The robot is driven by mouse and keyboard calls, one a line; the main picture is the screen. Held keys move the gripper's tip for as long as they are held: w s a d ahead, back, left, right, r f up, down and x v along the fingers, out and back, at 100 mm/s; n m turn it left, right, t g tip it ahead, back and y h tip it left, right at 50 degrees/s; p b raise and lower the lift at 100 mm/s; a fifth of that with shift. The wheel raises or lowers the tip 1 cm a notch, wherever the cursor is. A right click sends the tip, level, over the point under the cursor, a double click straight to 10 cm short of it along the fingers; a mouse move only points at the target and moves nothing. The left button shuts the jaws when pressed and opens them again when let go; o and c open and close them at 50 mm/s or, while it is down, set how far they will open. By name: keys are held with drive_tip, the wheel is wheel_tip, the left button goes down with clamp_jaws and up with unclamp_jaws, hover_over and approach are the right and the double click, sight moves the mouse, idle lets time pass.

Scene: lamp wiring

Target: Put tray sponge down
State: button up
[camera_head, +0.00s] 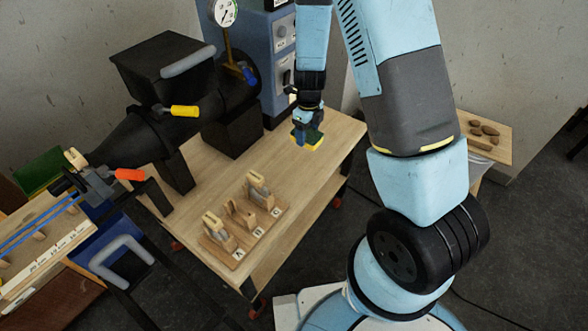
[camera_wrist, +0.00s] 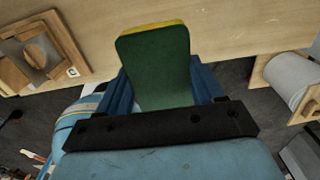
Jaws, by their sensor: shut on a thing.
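The sponge (camera_head: 311,138) is green with a yellow layer. It is held in my gripper (camera_head: 306,122), above the far right part of the wooden table (camera_head: 328,158). In the wrist view the sponge (camera_wrist: 157,62) stands out between the blue fingers of my gripper (camera_wrist: 163,90), its green face towards the camera and a yellow edge at its far end. My gripper is shut on it. I cannot tell whether the sponge touches the table top. No tray can be made out for certain near it.
A wooden board with several upright holders (camera_head: 240,216) stands at the table's near end. A black machine (camera_head: 165,95) and a blue cabinet (camera_head: 262,50) stand behind and to the left. The table between the board and the sponge is clear. A small side table (camera_head: 490,150) holds brown pieces.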

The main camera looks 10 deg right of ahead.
drive_tip(key=a+f, duration=0.3)
drive_tip(key=shift+s+a+f, duration=0.1)
drive_tip(key=shift+s+a, duration=0.1)
drive_tip(key=shift+s, duration=0.15)
hover_over(297, 168)
wheel_tip(297, 168, down, 5)
drive_tip(key=shift+a+r, duration=0.1)
drive_tip(key=shift+r, duration=0.1)
drive_tip(key=shift+f, duration=2.45)
drive_tip(key=o, duration=1.1)
